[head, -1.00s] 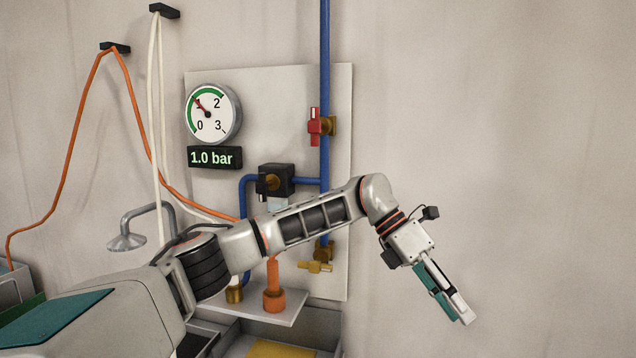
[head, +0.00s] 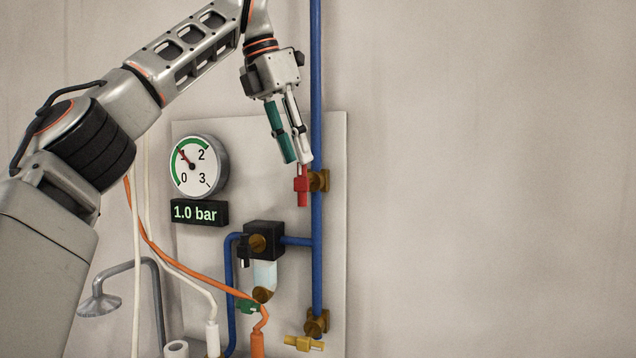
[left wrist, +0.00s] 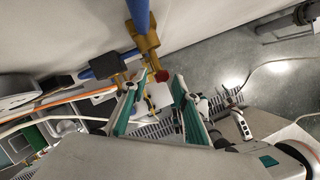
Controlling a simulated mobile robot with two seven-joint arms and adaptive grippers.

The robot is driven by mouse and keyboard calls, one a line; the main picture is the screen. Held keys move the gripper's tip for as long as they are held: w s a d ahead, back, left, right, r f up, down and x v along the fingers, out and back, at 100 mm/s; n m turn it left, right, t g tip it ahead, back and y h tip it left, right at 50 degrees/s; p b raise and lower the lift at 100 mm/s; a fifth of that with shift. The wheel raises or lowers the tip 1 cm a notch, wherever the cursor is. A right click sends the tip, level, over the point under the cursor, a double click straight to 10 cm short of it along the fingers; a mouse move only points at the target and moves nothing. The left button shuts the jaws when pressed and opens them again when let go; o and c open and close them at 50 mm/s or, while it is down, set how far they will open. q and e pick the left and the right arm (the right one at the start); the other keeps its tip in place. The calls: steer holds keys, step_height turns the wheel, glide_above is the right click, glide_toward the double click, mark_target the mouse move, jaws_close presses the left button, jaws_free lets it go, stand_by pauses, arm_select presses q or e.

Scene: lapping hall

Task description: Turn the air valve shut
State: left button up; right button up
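A valve with a red handle (head: 303,190) and brass body (head: 320,181) sits on the vertical blue pipe. The handle stands upright, parallel to the pipe. My left gripper (head: 297,162) points down at the handle's upper end, its fingertips just above or beside it; I cannot tell whether they touch. In the left wrist view, the two teal-padded fingers (left wrist: 152,92) are apart. The red handle (left wrist: 161,76) shows end-on near the gap between them, below the brass body (left wrist: 146,43).
The round gauge (head: 194,166) points near 1 and the display (head: 199,213) reads 1.0 bar. A black regulator (head: 264,240) is lower left. A yellow-handled valve (head: 304,343) sits low on the pipe. Orange hose (head: 180,262) hangs left. The wall at right is clear.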

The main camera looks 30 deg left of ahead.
mark_target(299, 173)
arm_select(q)
steer(key=shift+s, duration=0.6)
steer(key=shift+x, duration=1.2)
steer(key=x, duration=0.2)
steer(key=shift+w+f, duration=0.2)
steer(key=shift+f, duration=0.15)
steer(key=shift+d+f, duration=0.15)
steer(key=shift+f, duration=0.35)
steer(key=shift+w+f, duration=0.2)
steer(key=shift+w, duration=0.05)
steer(key=c, duration=0.6)
jaws_close()
arm_select(e)
steer(key=shift+s+r, duration=0.2)
steer(key=shift+r, duration=0.05)
